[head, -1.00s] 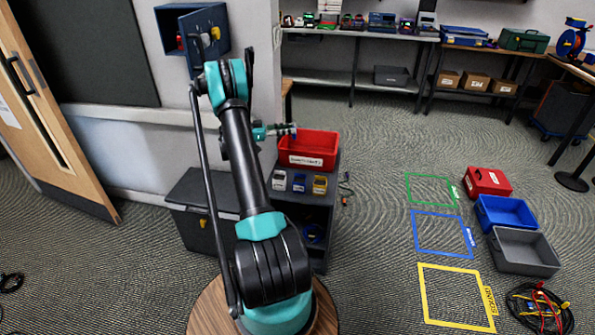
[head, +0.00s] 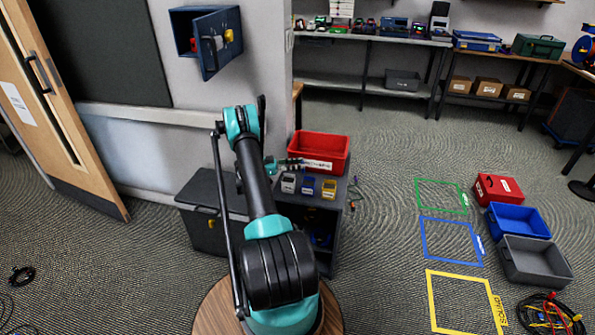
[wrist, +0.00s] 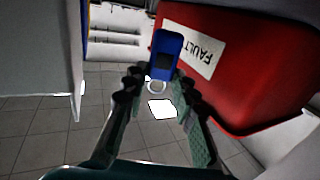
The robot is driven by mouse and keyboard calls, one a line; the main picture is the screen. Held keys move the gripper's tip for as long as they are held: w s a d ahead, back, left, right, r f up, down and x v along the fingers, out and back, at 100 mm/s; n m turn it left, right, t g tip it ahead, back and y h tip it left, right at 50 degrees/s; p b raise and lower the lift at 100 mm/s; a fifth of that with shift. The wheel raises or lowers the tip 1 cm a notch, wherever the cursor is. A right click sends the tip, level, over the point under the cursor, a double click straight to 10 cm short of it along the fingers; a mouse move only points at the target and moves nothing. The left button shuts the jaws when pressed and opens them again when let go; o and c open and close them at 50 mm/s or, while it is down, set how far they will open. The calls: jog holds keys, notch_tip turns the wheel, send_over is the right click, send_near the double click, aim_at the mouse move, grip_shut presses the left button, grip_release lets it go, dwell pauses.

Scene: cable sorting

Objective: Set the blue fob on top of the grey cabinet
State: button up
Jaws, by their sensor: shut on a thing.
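The blue fob (wrist: 168,55) is held between the fingertips of my gripper (wrist: 157,80) in the wrist view, with a ring at its lower end. In the head view my gripper (head: 290,163) is small, just in front of the red bin, and the fob cannot be made out there. A dark grey unit (head: 297,211) stands under the bin, with an open front. A dark grey chest (head: 205,232) with a yellow latch stands at its left. I cannot tell which of the two is the grey cabinet.
The red bin (head: 336,147) has a white label, reading FAULT in the wrist view. White, blue (head: 307,187) and yellow (head: 329,189) holders stand in front of it. A blue wall box (head: 222,27) hangs open above.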

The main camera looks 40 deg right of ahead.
notch_tip(320, 180, down, 3)
jog(key=shift+f, duration=0.15)
jog(key=o, duration=0.8)
jog(key=shift+a, duration=0.1)
